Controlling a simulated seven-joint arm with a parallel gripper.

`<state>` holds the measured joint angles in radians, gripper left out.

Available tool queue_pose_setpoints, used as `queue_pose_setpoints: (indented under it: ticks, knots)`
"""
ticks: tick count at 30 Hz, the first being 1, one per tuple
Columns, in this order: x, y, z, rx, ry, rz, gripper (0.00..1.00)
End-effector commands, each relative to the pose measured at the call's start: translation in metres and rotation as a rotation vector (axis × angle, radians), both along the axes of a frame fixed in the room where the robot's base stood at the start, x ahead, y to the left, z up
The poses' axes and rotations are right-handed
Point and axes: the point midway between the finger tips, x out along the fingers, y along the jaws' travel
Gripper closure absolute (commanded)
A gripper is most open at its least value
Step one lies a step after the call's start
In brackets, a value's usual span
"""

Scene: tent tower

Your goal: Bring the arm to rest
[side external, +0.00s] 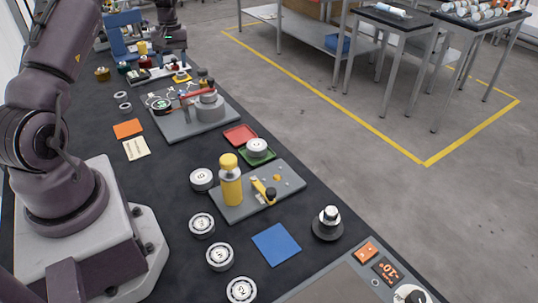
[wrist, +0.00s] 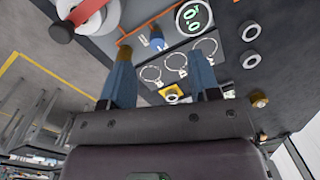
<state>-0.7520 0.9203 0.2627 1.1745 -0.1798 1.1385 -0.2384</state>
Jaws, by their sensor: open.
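My gripper (side external: 174,44) shows at the top of the side external view, above the far part of the dark bench. In the wrist view my gripper (wrist: 163,62) has two blue fingers spread apart with nothing between them. Beyond the fingers lies a panel with several white ring outlines (wrist: 175,63). A round gauge with green digits (wrist: 193,17) is above them in that view. The middle of my arm is out of the side external frame.
A grey plate with a grey cylinder and red bar (side external: 190,112) lies mid-bench. Nearer are a yellow bottle (side external: 230,185), red tray (side external: 240,135), green tray (side external: 258,157), several numbered discs (side external: 202,224) and a blue square (side external: 276,244).

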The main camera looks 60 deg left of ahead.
Motion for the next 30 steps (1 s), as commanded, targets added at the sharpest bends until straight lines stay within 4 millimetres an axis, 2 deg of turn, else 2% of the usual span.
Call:
queue_pose_setpoints:
  ticks: [1, 5, 8, 11, 15, 21, 24, 27, 30]
  knots:
    - [0.004, -0.020, 0.016, -0.002, -0.015, -0.049, 0.44]
    - [0.009, -0.071, 0.052, 0.001, -0.052, -0.181, 0.44]
    - [0.010, -0.118, 0.080, 0.009, -0.088, -0.300, 0.44]
    - [0.006, -0.167, 0.106, 0.023, -0.126, -0.427, 0.44]
    - [-0.011, -0.233, 0.134, 0.053, -0.179, -0.607, 0.44]
    - [-0.052, -0.315, 0.158, 0.115, -0.262, -0.861, 0.44]
    - [-0.076, -0.348, 0.163, 0.156, -0.309, -0.978, 0.44]
    - [-0.098, -0.373, 0.166, 0.196, -0.359, -1.074, 0.44]
    - [-0.113, -0.390, 0.171, 0.231, -0.411, -1.145, 0.44]
